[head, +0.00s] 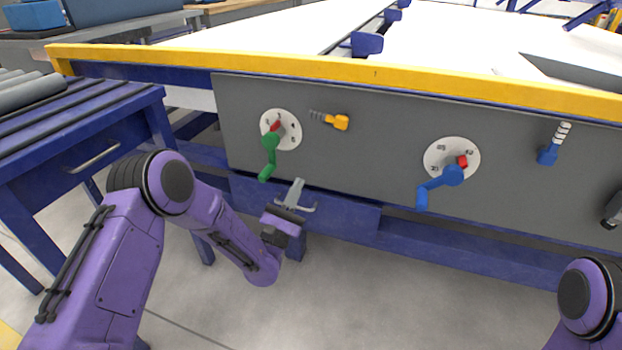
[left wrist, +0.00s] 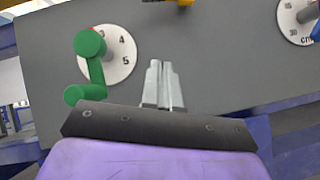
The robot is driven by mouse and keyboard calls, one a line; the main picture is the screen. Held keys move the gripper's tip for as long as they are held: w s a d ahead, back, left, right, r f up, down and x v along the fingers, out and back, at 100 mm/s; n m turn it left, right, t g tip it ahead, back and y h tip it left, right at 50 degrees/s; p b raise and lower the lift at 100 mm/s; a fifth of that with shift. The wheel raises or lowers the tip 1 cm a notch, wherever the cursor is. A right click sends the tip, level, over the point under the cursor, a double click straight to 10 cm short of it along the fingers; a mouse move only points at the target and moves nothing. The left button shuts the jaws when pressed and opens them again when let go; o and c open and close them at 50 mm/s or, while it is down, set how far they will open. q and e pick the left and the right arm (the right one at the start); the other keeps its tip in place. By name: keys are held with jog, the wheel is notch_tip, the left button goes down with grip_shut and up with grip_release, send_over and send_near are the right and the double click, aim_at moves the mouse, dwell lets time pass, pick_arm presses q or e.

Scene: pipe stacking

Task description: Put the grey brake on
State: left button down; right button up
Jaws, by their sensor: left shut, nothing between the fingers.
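A dark grey handle (head: 613,209) sits on the grey panel at the far right edge of the head view, partly cut off; it is the only grey lever-like part I see, and I cannot tell its position. My left gripper (head: 297,186) is in front of the panel's lower edge, below and right of the green crank, far left of the grey handle. In the left wrist view its fingers (left wrist: 163,84) are together and empty, pointing at the panel. My right gripper is out of view.
The grey panel (head: 350,180) carries a green crank (head: 269,153), a yellow lever (head: 335,121), a blue crank (head: 440,183) and a blue lever (head: 549,154). A yellow rail (head: 300,62) runs above. A blue roller table (head: 80,130) stands at left.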

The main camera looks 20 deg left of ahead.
pick_arm(q)
jog(key=n+t, duration=0.1)
jog(key=n, duration=0.1)
jog(key=b, duration=0.2)
send_near(318, 117)
jog(key=w+r, duration=0.2)
jog(key=w, duration=0.4)
jog(key=shift+s+d+r+h, duration=0.1)
jog(key=shift+d+r+h, duration=0.05)
jog(key=shift+r+h, duration=0.35)
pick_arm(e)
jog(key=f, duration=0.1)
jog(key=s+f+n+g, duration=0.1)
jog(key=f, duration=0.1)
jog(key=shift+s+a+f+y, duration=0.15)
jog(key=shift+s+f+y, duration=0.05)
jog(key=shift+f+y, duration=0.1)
pick_arm(q)
jog(key=shift+r, duration=0.1)
